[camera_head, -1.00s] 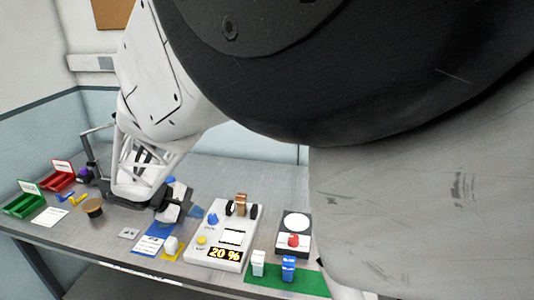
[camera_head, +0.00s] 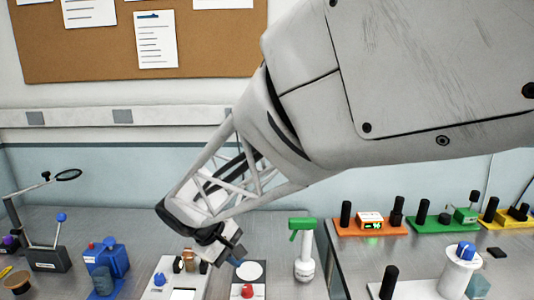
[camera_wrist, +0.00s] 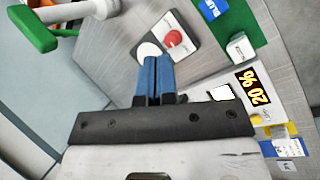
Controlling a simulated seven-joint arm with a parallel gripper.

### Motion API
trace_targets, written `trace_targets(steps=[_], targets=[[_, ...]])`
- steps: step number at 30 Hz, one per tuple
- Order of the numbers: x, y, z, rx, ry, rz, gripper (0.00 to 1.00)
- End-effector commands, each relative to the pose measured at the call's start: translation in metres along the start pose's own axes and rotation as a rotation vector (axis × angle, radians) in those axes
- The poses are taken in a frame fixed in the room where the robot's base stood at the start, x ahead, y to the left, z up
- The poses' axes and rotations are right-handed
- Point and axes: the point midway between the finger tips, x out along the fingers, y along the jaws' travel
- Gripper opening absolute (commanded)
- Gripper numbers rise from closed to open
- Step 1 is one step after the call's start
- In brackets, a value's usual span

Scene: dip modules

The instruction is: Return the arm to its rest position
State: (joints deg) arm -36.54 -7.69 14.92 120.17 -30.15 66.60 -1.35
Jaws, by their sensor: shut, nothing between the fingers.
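My arm reaches in from the right in the head view. My gripper (camera_head: 236,257) hangs above the bench, over the area between the white dial unit (camera_head: 160,284) and the button unit with a red button (camera_head: 247,291). In the wrist view the two blue fingers of my gripper (camera_wrist: 157,62) are together, with nothing held between them. Beyond them lies the button unit (camera_wrist: 164,38), apart from the fingertips. The dial unit with a "20 %" display (camera_wrist: 252,88) is to the right.
A green-and-white upright tool (camera_head: 303,250) stands right of my gripper. A blue device (camera_head: 106,262) and a magnifier stand (camera_head: 50,258) are at left. Orange (camera_head: 370,226), green (camera_head: 440,221) and yellow stations line the right bench. Bare bench surface lies behind the gripper.

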Motion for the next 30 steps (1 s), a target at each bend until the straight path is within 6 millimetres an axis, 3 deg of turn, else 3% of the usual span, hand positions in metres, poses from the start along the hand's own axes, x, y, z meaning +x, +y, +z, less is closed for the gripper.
trace_targets(steps=[6,14,30], targets=[[0.010,0.023,0.058,0.141,0.032,-0.085,0.00],[0.021,0.037,0.122,0.308,0.074,-0.173,0.00],[0.041,0.033,0.240,0.665,0.180,-0.320,0.00]])
